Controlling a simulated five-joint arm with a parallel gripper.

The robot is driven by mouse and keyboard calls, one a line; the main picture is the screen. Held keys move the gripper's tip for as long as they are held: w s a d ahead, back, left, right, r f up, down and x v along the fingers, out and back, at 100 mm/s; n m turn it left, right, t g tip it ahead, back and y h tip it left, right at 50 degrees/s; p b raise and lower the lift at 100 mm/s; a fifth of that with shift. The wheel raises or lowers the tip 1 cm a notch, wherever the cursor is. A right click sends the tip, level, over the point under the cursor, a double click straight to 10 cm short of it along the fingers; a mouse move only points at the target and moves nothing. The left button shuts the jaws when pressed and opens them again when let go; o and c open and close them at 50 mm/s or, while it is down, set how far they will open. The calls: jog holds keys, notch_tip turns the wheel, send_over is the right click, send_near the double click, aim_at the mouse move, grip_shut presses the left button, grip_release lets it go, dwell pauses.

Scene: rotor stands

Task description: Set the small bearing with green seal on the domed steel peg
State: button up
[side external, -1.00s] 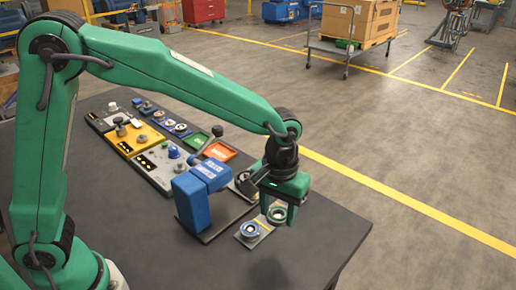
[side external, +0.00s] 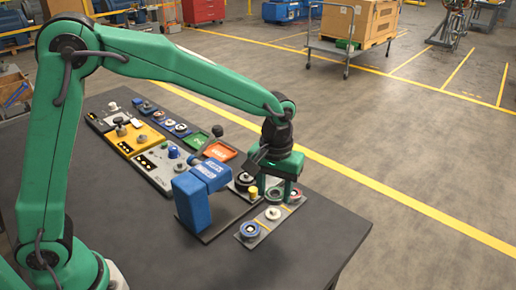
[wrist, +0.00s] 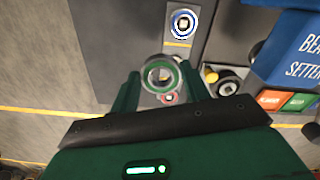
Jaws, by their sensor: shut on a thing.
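The small bearing with a green seal (wrist: 161,57) is a ring held between the two fingers of my gripper (wrist: 159,85) in the wrist view. In the side view my gripper (side external: 279,196) is shut just above the parts strip, and the bearing is hard to make out there. Steel posts (side external: 121,130) stand on the yellow board, and another steel post (side external: 179,167) stands on the white board. I cannot tell for sure which post is the domed steel peg.
A grey strip (side external: 262,226) carries a blue-sealed bearing (side external: 250,230) and a red-ringed bearing (side external: 295,195). A blue setter block (side external: 192,202) stands left of my gripper, near a yellow knob (side external: 253,193) and a dark round part (side external: 244,180). The table's front right is clear.

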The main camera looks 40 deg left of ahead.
aim_at(246, 174)
jog(key=w+a+n, duration=0.2)
jog(key=w+a, duration=0.2)
jog(key=a, duration=0.4)
jog(key=w+a+r+n, duration=0.1)
jog(key=w+a, duration=0.3)
jog(key=a, duration=0.5)
jog(key=shift+r+n, duration=0.3)
jog(key=shift+n, duration=0.4)
jog(key=shift+f, duration=0.15)
jog(key=shift+f, duration=3.7)
jog(key=shift+f, duration=0.95)
jog(key=o, duration=1.1)
jog(key=shift+o, duration=0.4)
jog(key=o, duration=0.4)
